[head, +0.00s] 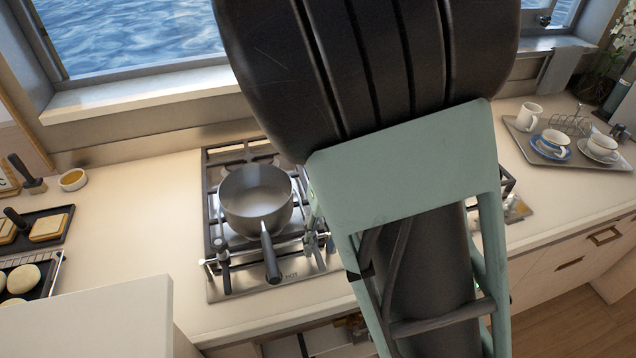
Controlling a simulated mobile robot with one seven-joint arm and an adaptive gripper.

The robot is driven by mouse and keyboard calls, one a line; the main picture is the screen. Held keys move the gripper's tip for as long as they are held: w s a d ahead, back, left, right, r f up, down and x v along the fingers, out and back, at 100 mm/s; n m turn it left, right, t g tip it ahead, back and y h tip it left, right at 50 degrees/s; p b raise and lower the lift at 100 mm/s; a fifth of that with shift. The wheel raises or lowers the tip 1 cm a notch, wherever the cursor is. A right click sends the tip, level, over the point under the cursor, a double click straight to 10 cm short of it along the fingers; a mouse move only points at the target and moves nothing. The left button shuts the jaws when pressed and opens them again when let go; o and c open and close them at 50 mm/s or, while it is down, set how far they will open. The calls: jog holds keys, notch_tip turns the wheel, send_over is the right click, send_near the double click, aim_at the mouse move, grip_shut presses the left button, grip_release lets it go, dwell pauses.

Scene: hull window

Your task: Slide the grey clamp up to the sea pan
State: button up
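The sea pan (240,212) is a grey metal saucepan standing on the stove's left part. Its dark handle (271,262) points toward the front edge. A dark upright clamp-like fitting (222,262) stands at the front left of the stove, beside the pan and apart from it. A lighter grey fitting (318,240) stands at the front right of the pan, close to my arm's edge. It looks like the grey clamp, but its parts are small and I cannot tell whether it touches the pan. I cannot make out my gripper; my own large body parts cover the middle.
The stove (215,290) has dark grates; its right part is mostly hidden behind me. A tray (556,165) with cups and a toast rack stands at right. Food trays (40,225) and a small bowl (72,180) are at left. The counter (130,235) left of the stove is clear.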

jog(key=shift+w+d+r+p, duration=0.1)
jog(key=shift+d+r+p, duration=0.05)
jog(key=shift+r+p, duration=0.6)
jog(key=shift+d+r+p, duration=0.2)
jog(key=shift+r+p, duration=0.2)
jog(key=shift+r, duration=0.55)
jog(key=shift+w+d+r+p, duration=0.1)
jog(key=shift+d+r+p, duration=0.05)
jog(key=shift+r+p, duration=0.6)
jog(key=shift+r, duration=0.1)
jog(key=shift+s, duration=0.1)
jog(key=s+d+r+n+t, duration=0.2)
jog(key=r+n, duration=0.4)
jog(key=n, duration=0.5)
jog(key=s+d+r+n+t+h, duration=0.1)
jog(key=s+d+r+n, duration=0.3)
jog(key=n, duration=0.7)
jog(key=s+d+r+n+t+h, duration=0.1)
jog(key=s+d+r+n+t, duration=0.2)
jog(key=d+r+n, duration=0.2)
notch_tip(320, 180, up, 3)
jog(key=n, duration=0.5)
jog(key=shift+d+n, duration=0.2)
jog(key=shift+n, duration=0.2)
